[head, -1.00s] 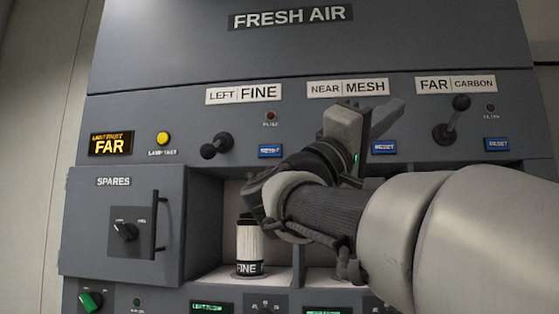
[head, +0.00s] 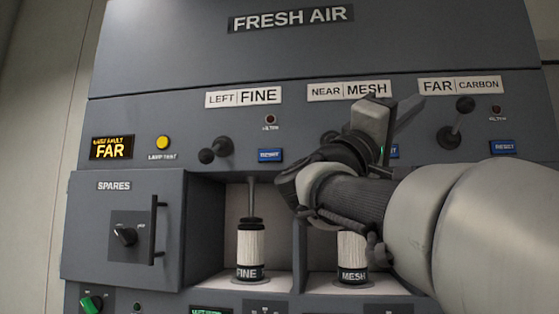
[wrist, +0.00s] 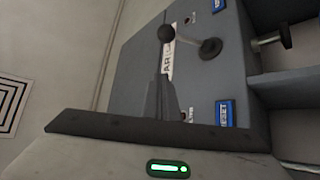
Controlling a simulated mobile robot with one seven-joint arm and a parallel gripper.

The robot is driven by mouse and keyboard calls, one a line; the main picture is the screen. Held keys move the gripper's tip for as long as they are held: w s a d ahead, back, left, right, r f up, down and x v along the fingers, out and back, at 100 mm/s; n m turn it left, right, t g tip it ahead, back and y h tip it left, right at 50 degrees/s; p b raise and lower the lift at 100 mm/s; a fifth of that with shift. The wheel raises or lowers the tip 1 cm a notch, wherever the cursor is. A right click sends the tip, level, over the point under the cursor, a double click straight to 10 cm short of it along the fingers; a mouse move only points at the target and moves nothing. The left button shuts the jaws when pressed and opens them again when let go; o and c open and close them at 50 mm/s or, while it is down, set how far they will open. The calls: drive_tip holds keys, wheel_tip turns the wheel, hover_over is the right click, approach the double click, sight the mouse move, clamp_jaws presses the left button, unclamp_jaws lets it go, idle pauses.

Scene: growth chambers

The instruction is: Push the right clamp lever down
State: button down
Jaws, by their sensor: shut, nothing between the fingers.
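The right clamp lever, under the FAR CARBON label (head: 458,85), has a dark round knob (head: 465,104) and a rod sloping up from its base (head: 448,138). It stands raised. In the sideways-turned wrist view its knob (wrist: 166,33) and base (wrist: 210,47) show just beyond my fingertips. My gripper (head: 420,101) is shut and empty, in front of the panel and left of this lever, with a visible gap in the head view. Its closed fingers also show in the wrist view (wrist: 163,80), pointing towards the knob. Contact with the lever is not visible.
Blue RESET buttons (head: 503,147) sit beside the levers. Below, FINE (head: 249,250) and MESH (head: 352,252) cartridges stand in open bays. A SPARES door (head: 125,228) is at left.

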sight(467, 111)
drive_tip(key=shift+s+d+r, duration=0.1)
drive_tip(key=shift+s+d, duration=0.05)
drive_tip(key=shift+d, duration=0.85)
drive_tip(key=shift+s+d+r, duration=0.1)
drive_tip(key=shift+s+d, duration=0.05)
drive_tip(key=shift+d, duration=0.8)
drive_tip(key=shift+s+d+r, duration=0.1)
drive_tip(key=shift+s+d, duration=0.05)
drive_tip(key=shift+d, duration=0.85)
drive_tip(key=shift+f, duration=0.2)
